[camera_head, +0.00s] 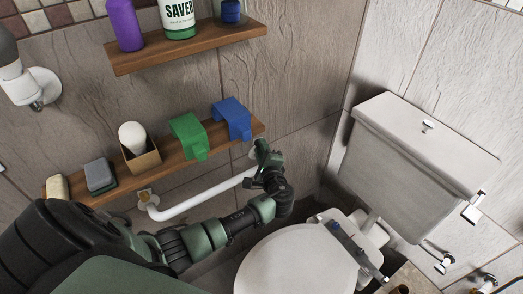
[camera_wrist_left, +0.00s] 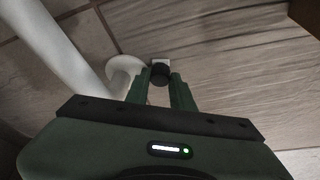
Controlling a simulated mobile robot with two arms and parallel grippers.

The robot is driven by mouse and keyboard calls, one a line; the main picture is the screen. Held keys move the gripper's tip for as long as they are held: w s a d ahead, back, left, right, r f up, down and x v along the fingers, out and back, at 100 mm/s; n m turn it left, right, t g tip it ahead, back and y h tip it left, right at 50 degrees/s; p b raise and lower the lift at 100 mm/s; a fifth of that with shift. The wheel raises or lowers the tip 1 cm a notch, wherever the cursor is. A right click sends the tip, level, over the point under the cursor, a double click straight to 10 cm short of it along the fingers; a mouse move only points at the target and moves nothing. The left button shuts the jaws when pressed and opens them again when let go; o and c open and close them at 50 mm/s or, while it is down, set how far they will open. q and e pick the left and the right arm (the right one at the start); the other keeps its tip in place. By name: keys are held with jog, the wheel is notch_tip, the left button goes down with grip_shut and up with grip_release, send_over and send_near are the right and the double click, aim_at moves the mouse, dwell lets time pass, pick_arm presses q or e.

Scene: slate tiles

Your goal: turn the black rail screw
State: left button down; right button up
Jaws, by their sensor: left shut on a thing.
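The white rail (camera_head: 205,196) runs along the wall below the lower shelf. Its right end mount lies behind my left gripper in the head view. In the left wrist view the rail (camera_wrist_left: 62,50) comes down from the upper left to a round white flange (camera_wrist_left: 125,70). The black rail screw (camera_wrist_left: 160,72) sits at a small white block beside the flange. My left gripper (camera_head: 262,150) is at the rail's right end. In the left wrist view its green fingers (camera_wrist_left: 160,84) are closed on the black screw from both sides. My right gripper is not in view.
The lower wooden shelf (camera_head: 172,164), just above my arm, holds a green cloth (camera_head: 188,137), a blue cloth (camera_head: 232,118), a bulb in a box (camera_head: 133,138) and a grey sponge (camera_head: 99,175).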

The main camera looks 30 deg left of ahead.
pick_arm(q)
jog(key=c, duration=1.2)
grip_release()
jog(key=v, duration=0.7)
jog(key=shift+s+d, duration=0.25)
jog(key=shift+s, duration=0.05)
